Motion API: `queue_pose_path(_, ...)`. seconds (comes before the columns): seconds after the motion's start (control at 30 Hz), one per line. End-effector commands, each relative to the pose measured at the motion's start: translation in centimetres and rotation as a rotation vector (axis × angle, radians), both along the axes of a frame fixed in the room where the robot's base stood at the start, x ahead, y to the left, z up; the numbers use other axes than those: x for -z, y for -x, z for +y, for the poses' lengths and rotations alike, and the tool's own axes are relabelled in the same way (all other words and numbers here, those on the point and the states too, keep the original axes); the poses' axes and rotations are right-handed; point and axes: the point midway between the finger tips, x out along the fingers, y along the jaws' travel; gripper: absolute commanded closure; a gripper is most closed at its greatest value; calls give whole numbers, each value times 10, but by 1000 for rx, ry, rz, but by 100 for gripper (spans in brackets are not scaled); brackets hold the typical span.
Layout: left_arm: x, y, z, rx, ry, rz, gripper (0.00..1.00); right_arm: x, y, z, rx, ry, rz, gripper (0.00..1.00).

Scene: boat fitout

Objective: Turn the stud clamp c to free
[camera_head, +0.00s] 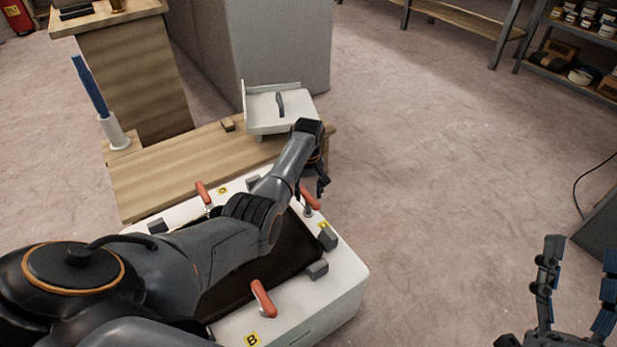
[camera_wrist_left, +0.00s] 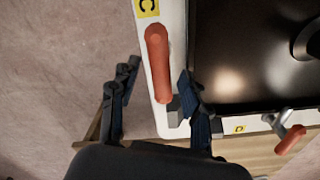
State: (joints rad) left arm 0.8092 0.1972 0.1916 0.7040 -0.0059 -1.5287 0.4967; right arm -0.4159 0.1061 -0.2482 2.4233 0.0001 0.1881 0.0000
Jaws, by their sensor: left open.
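Stud clamp c has a red handle (camera_wrist_left: 157,65) beside a yellow C label (camera_wrist_left: 147,8) on the white rim (camera_wrist_left: 158,116) of a case around a dark panel. The handle lies along the rim. In the head view the same red handle (camera_head: 310,198) shows just below my left gripper (camera_head: 318,182), partly covered by it. In the left wrist view my left gripper (camera_wrist_left: 160,78) is open, with one finger on each side of the handle's end; contact cannot be told. My right gripper (camera_head: 578,262) is open and empty at the lower right, over the floor.
Other red-handled clamps stand on the white case: one near the B label (camera_head: 263,298), one at the far left (camera_head: 203,192). Grey blocks (camera_head: 317,269) sit along the rim. A wooden bench (camera_head: 180,172) with a white tray (camera_head: 281,108) lies behind.

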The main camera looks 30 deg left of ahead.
Motion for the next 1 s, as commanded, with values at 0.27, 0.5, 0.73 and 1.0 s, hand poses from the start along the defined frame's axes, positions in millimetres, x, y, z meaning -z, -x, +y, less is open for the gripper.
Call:
queue_pose_path(0.27,-50,0,0,1,0,-1,53,0,0,0,0,0,1,45)
queue_pose_path(0.5,-63,1,0,1,0,1,53,0,0,0,0,0,1,45)
queue_pose_path(0.73,-64,1,0,1,0,1,53,0,0,0,0,0,1,45)
queue_pose_path(1.0,-63,0,0,3,-1,-1,53,0,0,0,0,0,1,45)
